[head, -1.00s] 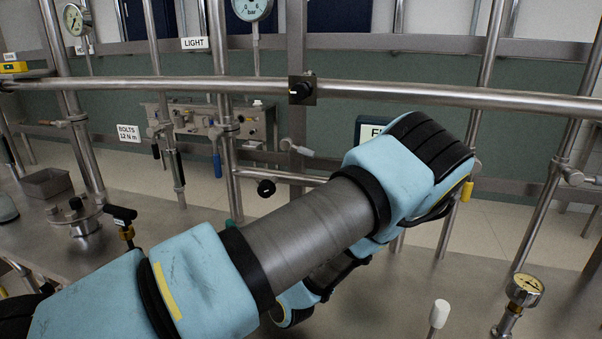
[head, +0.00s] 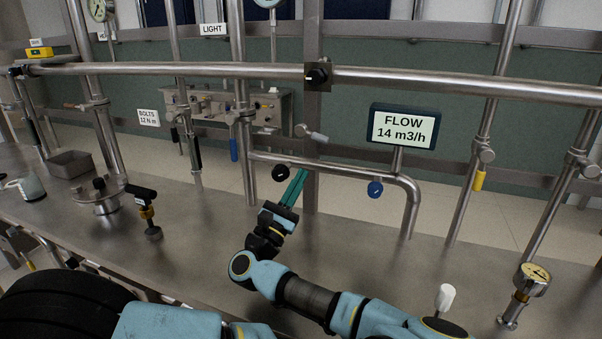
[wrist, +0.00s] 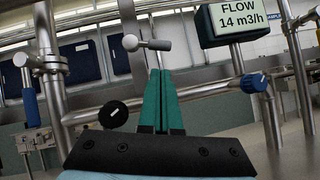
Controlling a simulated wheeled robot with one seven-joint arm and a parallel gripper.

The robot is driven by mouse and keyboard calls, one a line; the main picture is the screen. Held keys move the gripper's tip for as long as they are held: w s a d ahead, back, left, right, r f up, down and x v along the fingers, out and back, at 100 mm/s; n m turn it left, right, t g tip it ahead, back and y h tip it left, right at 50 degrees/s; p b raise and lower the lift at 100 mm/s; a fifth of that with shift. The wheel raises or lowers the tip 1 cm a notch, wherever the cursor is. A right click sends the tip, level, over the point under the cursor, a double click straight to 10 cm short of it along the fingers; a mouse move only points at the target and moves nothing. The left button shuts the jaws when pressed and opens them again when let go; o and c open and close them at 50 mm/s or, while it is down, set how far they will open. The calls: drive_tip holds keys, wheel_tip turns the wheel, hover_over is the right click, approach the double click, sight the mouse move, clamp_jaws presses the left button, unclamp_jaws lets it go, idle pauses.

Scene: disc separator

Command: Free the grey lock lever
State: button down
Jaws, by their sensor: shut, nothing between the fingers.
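A grey-handled lever (head: 312,133) sits on the upright post behind the table, its handle pointing right and slightly down. In the wrist view this lever (wrist: 147,43) stands just above my fingertips, with its round hub at left and its grey grip level to the right. I take it for the lock lever. My gripper (head: 301,172) has green fingers pointing up, below the lever in the head view. In the wrist view my gripper (wrist: 160,72) has its fingers together with nothing between them. I cannot tell whether the tips touch the lever.
A black knob (head: 281,173) and a blue knob (head: 375,189) are on the low pipe. A flow display (head: 404,127) stands to the right. A long horizontal rail (head: 430,79) crosses above. A black-handled fitting (head: 141,192) and a gauge (head: 534,278) stand on the table.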

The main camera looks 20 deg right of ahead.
sight(311, 134)
drive_tip(key=p+x, duration=0.3)
drive_tip(key=x, duration=0.4)
drive_tip(key=shift+w+d+r+p, duration=0.2)
drive_tip(key=shift+w+p, duration=0.05)
drive_tip(key=shift+p, duration=0.1)
drive_tip(key=shift+f+b, duration=0.1)
drive_tip(key=shift+b, duration=0.3)
